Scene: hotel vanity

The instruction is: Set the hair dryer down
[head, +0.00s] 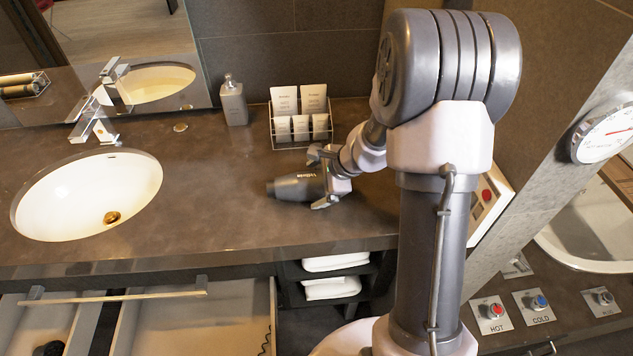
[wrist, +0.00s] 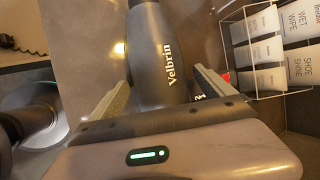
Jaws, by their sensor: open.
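The dark grey hair dryer (head: 296,188) lies on the brown counter in the head view, its barrel pointing left towards the sink. In the wrist view the hair dryer (wrist: 160,48), marked "Velbrin", lies between my two fingers. My gripper (head: 322,178) is at the dryer's right end, with its fingers open on either side of the body. In the wrist view my gripper (wrist: 160,80) shows a gap beside the left finger; the right finger is close to the body, and I cannot tell if it touches. The dryer's underside is hidden.
The counter (head: 215,215) is clear between the dryer and the sink (head: 85,190). Behind stand a wire rack (head: 300,125) of cards and packets and a grey soap bottle (head: 233,101). An open drawer (head: 195,320) is below the front edge, beside shelved white towels (head: 333,288).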

